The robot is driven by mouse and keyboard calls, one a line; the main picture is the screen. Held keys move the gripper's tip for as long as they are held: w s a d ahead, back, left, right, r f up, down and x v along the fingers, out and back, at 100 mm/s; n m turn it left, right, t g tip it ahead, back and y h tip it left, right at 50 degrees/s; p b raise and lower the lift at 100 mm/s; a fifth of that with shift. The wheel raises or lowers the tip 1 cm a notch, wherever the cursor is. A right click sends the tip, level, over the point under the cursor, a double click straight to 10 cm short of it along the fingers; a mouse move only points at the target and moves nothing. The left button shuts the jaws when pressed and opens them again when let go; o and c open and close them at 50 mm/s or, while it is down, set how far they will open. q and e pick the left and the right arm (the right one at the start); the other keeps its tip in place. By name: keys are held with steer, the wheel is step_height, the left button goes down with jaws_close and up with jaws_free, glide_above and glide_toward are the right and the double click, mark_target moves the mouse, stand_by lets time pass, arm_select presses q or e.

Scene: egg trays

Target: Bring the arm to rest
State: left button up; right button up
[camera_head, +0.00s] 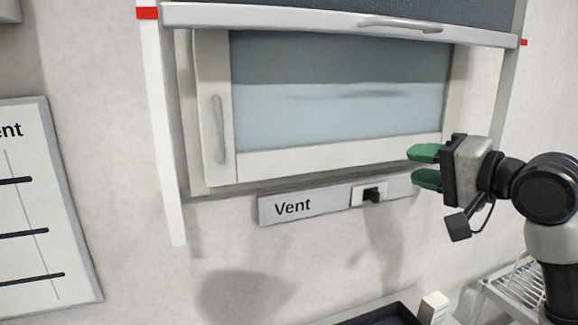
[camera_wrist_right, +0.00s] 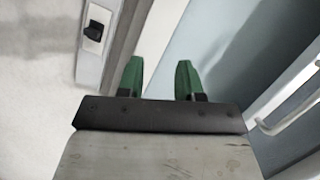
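My right gripper (camera_head: 424,167) is raised at the right of the head view, in front of the lower right corner of a framed window. Its green fingers are apart with nothing between them. The fingers also show in the right wrist view (camera_wrist_right: 159,78), again with a gap and nothing held. My left gripper is not in either view.
A "Vent" panel (camera_head: 330,204) with a black switch (camera_head: 371,195) is on the wall below the window (camera_head: 340,100). A labelled board (camera_head: 40,200) is at left. A dark tray (camera_head: 385,315), a small white box (camera_head: 433,307) and a wire rack (camera_head: 520,285) are at the bottom right.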

steer(key=s+a+f+n+g+h, duration=0.1)
steer(key=s+f+n+g+h, duration=0.1)
steer(key=f, duration=1.1)
steer(key=s+a+f+n+g+h, duration=0.1)
steer(key=s+a+f+g+h, duration=0.1)
steer(key=f, duration=1.1)
steer(key=s+d+f+n+g+h, duration=0.2)
steer(key=s+f+n+g+h, duration=0.35)
steer(key=s+f, duration=1.75)
steer(key=s+f+g, duration=0.1)
steer(key=s+f, duration=0.1)
steer(key=f, duration=1)
steer(key=s+f+g, duration=0.1)
steer(key=s+f, duration=0.1)
steer(key=f, duration=1.1)
steer(key=s+d+f+n+g, duration=0.1)
steer(key=s+d+f, duration=0.1)
steer(key=s+f, duration=1.3)
steer(key=shift+s+d, duration=0.2)
steer(key=shift+d, duration=0.15)
